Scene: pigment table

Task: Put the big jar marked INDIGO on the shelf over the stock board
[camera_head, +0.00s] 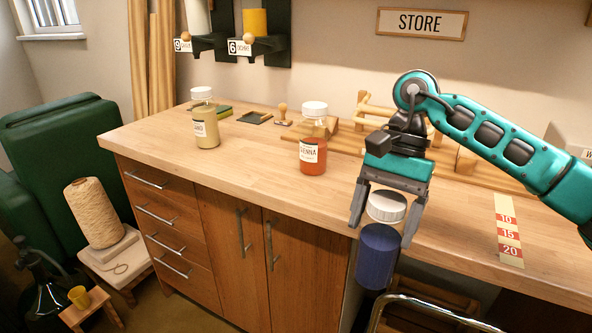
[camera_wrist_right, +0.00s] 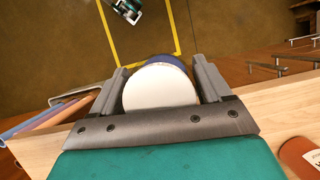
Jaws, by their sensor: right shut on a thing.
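My right gripper (camera_head: 381,228) is shut on a jar of dark blue contents (camera_head: 378,262) with a white lid. The jar hangs upright between the fingers, at the front edge of the wooden counter (camera_head: 265,180). No label shows on the side of the jar facing the head camera, so the name INDIGO cannot be read. In the right wrist view the white lid (camera_wrist_right: 160,87) sits between both fingers (camera_wrist_right: 160,85), with floor beyond it. My left gripper is not in view. No shelf marked as the one over the stock board can be made out.
A SIENNA jar (camera_head: 313,145) and a yellowish jar (camera_head: 206,125) stand on the counter. Behind the gripper is a wooden rack (camera_head: 372,106). A STORE sign (camera_head: 421,23) hangs on the wall. A red number strip (camera_head: 508,233) lies at right. A metal rail (camera_head: 430,308) curves below.

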